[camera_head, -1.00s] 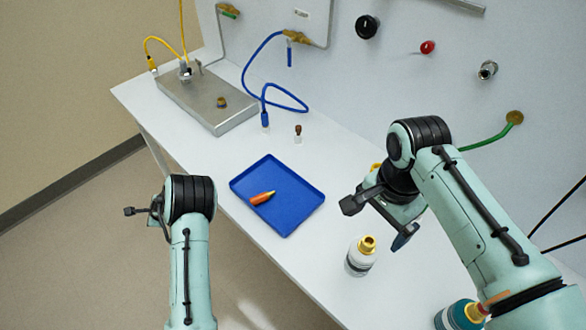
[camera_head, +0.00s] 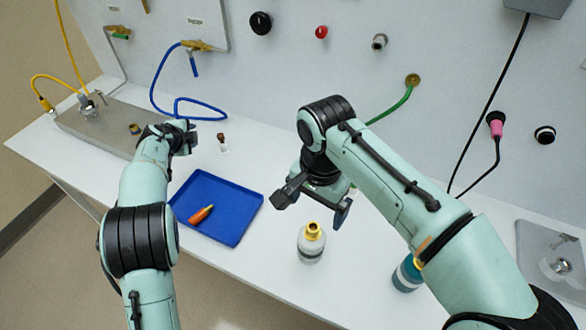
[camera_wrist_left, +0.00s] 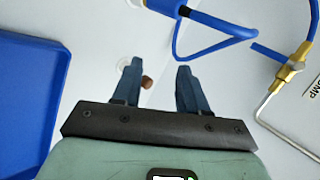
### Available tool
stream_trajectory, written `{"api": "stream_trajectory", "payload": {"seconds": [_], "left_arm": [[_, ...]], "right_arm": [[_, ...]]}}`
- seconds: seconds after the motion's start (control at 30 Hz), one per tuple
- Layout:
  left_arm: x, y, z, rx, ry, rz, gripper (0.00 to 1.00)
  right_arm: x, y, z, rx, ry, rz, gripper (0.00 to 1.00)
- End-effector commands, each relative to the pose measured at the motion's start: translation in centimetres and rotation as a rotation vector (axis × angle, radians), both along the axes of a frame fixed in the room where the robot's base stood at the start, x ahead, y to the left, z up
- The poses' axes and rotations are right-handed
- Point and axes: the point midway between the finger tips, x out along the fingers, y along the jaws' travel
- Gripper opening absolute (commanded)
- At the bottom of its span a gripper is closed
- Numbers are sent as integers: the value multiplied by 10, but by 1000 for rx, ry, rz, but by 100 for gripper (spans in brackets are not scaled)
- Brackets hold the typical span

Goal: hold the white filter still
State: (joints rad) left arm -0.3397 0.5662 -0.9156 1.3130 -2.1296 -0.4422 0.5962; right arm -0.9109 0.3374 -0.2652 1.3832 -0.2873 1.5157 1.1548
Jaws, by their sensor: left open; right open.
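A white canister with a grey band and a gold top (camera_head: 311,246) stands upright on the bench; it looks like the white filter, though I see no label. My right gripper (camera_head: 312,206) is open and empty, just above and behind the gold top in the head view, apparently apart from it. My left gripper (camera_head: 190,137) is over the bench beyond the blue tray, close to a small brown-capped vial (camera_head: 223,145). In the left wrist view its fingers (camera_wrist_left: 157,85) are apart, with the brown cap (camera_wrist_left: 147,82) showing between them, nearer one finger; contact cannot be told.
The blue tray (camera_head: 240,215) holds an orange-tipped item (camera_head: 201,214). A blue hose (camera_head: 155,85) loops behind my left gripper. A teal bottle (camera_head: 405,276) is partly hidden by my right arm. A metal plate (camera_head: 75,125) lies left. Bench front is clear.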

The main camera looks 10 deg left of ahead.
Motion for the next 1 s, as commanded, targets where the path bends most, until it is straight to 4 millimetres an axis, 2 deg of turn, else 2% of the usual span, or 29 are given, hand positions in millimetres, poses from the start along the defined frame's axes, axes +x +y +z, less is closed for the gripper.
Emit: {"api": "stream_trajectory", "payload": {"seconds": [0.03,0.13,0.27,0.37,0.5,0.53,0.57,0.6,0.7,0.83,0.9,1.0], "left_arm": [[5,-29,14,-62,-15,-48,43],[9,-84,38,-184,-23,-137,43],[4,-153,74,-336,-19,-259,43],[-8,-204,103,-445,-2,-358,43],[-36,-273,141,-597,53,-494,43],[-43,-290,143,-638,82,-511,43],[-50,-307,141,-681,120,-517,43],[-56,-326,125,-742,183,-487,43],[-65,-355,81,-852,313,-360,43],[-78,-382,39,-941,433,-226,43],[-84,-391,23,-969,477,-173,43],[-90,-400,10,-994,515,-125,43]], "right_arm": [[0,0,0,0,0,0,97],[0,0,0,0,0,0,97],[0,0,0,0,0,0,97],[0,0,0,0,0,0,97],[0,0,0,0,0,0,97],[0,0,0,0,0,0,97],[0,0,0,0,0,0,97],[0,0,0,0,0,0,97],[0,0,0,0,0,0,97],[0,0,0,0,0,0,97],[0,0,0,0,0,0,97],[0,0,0,0,0,0,97]]}}
